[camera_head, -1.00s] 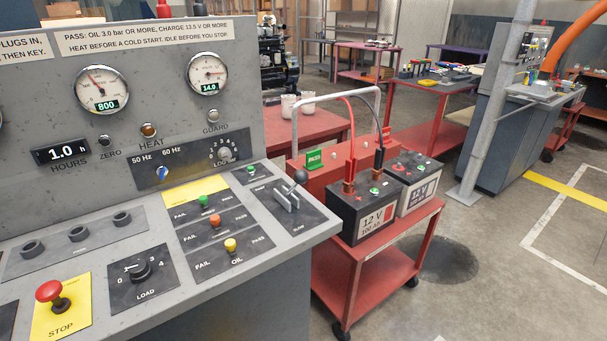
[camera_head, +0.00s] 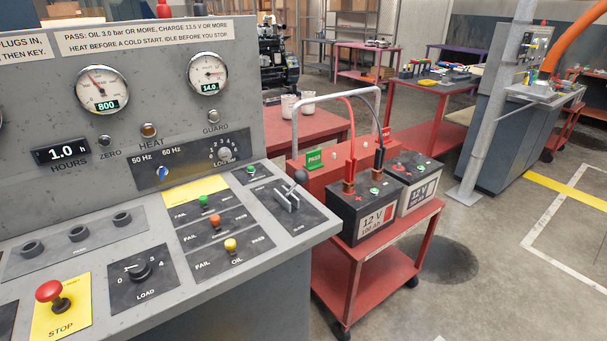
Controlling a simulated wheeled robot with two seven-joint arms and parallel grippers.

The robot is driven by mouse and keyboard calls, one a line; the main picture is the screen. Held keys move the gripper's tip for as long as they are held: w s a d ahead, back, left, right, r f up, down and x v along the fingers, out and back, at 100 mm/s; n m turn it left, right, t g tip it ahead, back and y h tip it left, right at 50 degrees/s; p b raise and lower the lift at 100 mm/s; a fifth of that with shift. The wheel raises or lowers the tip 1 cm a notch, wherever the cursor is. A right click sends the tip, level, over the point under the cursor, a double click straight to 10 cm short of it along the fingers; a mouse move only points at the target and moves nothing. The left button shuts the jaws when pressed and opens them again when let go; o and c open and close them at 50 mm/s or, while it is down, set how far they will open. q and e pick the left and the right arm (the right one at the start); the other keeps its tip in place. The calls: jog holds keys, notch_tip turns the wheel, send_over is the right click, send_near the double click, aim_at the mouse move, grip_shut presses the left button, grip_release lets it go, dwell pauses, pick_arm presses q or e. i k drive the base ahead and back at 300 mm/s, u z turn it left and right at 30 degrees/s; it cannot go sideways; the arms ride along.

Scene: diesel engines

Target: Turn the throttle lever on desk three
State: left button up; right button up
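A throttle-like lever (camera_head: 300,178) with a dark ball knob stands in a slotted plate at the right end of the near grey desk (camera_head: 190,280). The lever leans toward the back right; the label on its plate is too small to read. No desk number shows, so I cannot tell whether this is desk three. Another grey desk (camera_head: 492,130) with a panel and an orange hose stands at the far right; its controls are too small to tell. Neither of my grippers is in view.
A red trolley (camera_head: 375,272) with two 12 V batteries (camera_head: 368,215) stands right of the near desk. A grey post (camera_head: 491,105) rises before the far desk. A red stop button (camera_head: 49,291) is at the lower left. The floor at right is clear.

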aim_at(301, 177)
jog(key=z, duration=2.4)
jog(key=k, duration=0.45)
jog(key=u, duration=1.1)
